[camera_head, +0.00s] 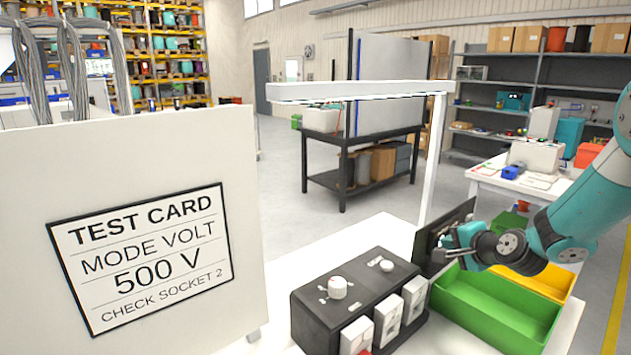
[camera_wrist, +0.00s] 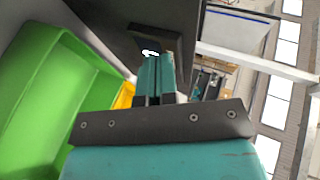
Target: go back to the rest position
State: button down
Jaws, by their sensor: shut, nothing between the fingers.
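My gripper (camera_head: 447,256) is at the right of the head view, at the end of my teal arm. It is near the dark upright panel (camera_head: 446,236) behind the black test box. In the wrist view the gripper's fingers (camera_wrist: 155,78) are together with nothing between them. Beyond the fingertips is a dark panel with a small bright opening. I cannot tell whether the fingertips touch it. The black box (camera_head: 325,299) has knobs on top and several white sockets in front.
A green bin (camera_head: 492,318) and a yellow bin (camera_head: 553,280) stand below my arm. A white board with a test card (camera_head: 145,255) fills the left. A white frame (camera_head: 433,160) spans above the bench. A side table (camera_head: 500,180) stands at the right.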

jog(key=s+a+r+n+g+h, duration=0.2)
jog(key=s+n+g, duration=0.4)
jog(key=s, duration=0.9)
jog(key=s+a+r+n+g+h, duration=0.15)
jog(key=s+n+g, duration=0.4)
jog(key=s, duration=0.85)
jog(key=s+a+r+n+y, duration=0.2)
jog(key=s+a+r+n, duration=0.2)
jog(key=s+a, duration=0.1)
jog(key=s+a+r+n+y, duration=0.2)
jog(key=s+a+r+n, duration=0.2)
jog(key=a, duration=0.4)
jog(key=shift+s+g, duration=0.45)
jog(key=shift+s, duration=0.15)
